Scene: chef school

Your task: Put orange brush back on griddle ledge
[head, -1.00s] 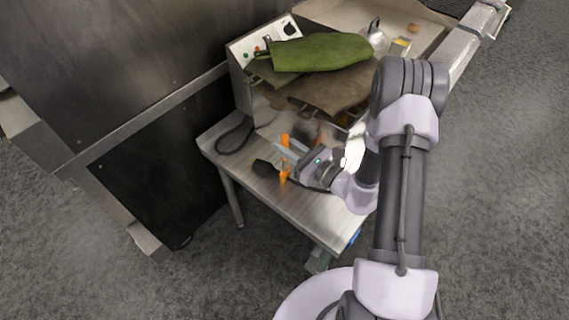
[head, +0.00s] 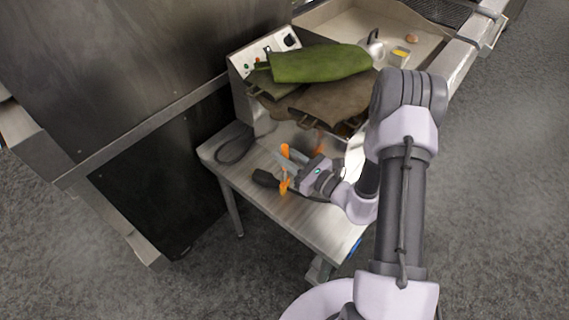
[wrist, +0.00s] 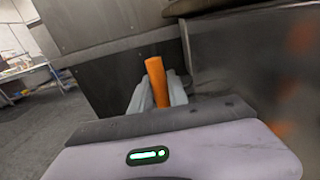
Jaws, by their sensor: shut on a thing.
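The orange brush (head: 285,150) is held upright in my gripper (head: 287,166), above the metal table in the head view. Its orange part shows above and below the fingers. In the wrist view the orange brush (wrist: 157,82) stands between the two grey fingertips (wrist: 158,95) of my gripper, which is shut on it. The griddle (head: 245,95) stands at the back of the table, with a control panel on its left end. The griddle's front ledge is not clearly seen; cloths and my arm cover much of that area.
A green cloth (head: 320,64) and a brown cloth (head: 335,101) lie over the griddle. A black cable (head: 235,148) and a black-handled item (head: 265,178) lie on the metal table (head: 310,225). A dark cabinet (head: 150,170) stands close on the left.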

